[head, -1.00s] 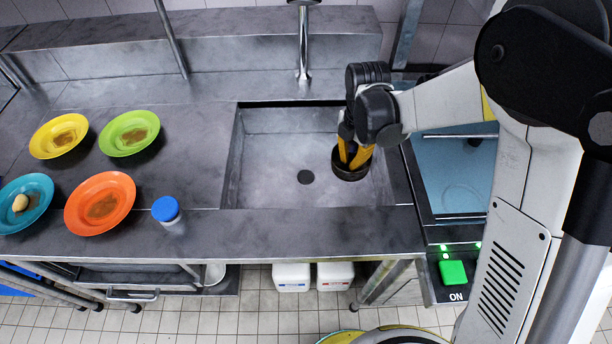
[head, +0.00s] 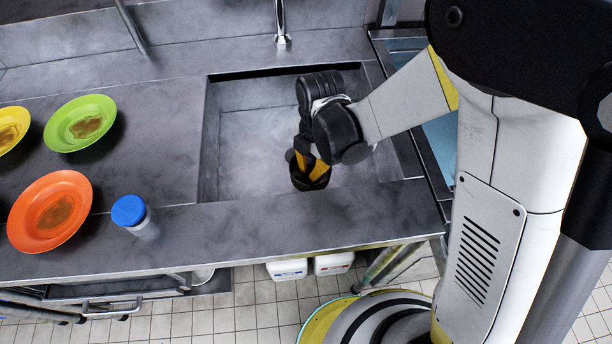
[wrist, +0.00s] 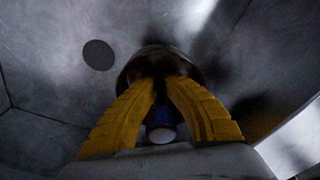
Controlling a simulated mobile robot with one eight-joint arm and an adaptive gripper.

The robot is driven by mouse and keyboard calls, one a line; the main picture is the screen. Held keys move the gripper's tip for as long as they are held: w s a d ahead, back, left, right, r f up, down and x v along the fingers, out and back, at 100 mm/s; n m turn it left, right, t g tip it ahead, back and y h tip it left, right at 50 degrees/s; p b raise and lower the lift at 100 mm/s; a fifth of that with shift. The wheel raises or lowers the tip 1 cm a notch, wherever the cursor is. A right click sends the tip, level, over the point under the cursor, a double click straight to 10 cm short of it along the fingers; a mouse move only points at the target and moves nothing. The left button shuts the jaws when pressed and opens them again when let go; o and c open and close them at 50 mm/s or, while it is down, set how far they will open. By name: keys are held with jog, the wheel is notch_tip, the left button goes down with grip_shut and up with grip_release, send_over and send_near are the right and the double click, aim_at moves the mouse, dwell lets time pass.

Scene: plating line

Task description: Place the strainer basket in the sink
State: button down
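The strainer basket (head: 300,182) is a dark round cup over the sink (head: 236,150), near its front wall. It also shows in the wrist view (wrist: 135,68). My gripper (head: 308,172) points down with its yellow fingers converging on the basket, shut on it. The fingers hide the exact contact. In the wrist view the dark round drain hole (wrist: 98,54) lies apart from the basket, up and to its left. The drain is hidden in the head view. I cannot tell whether the basket touches the sink floor.
Green (head: 80,122), orange (head: 50,212) and yellow (head: 12,128) plates with brown residue lie on the counter at left. A blue-lidded jar (head: 130,212) stands near the front edge. The faucet (head: 281,22) is behind the sink. White containers (head: 288,270) stand below.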

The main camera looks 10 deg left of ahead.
jog(key=shift+f+b, duration=1)
jog(key=shift+f, duration=1.8)
jog(key=shift+f, duration=0.2)
jog(key=c, duration=1.6)
grip_release()
jog(key=shift+r, duration=0.1)
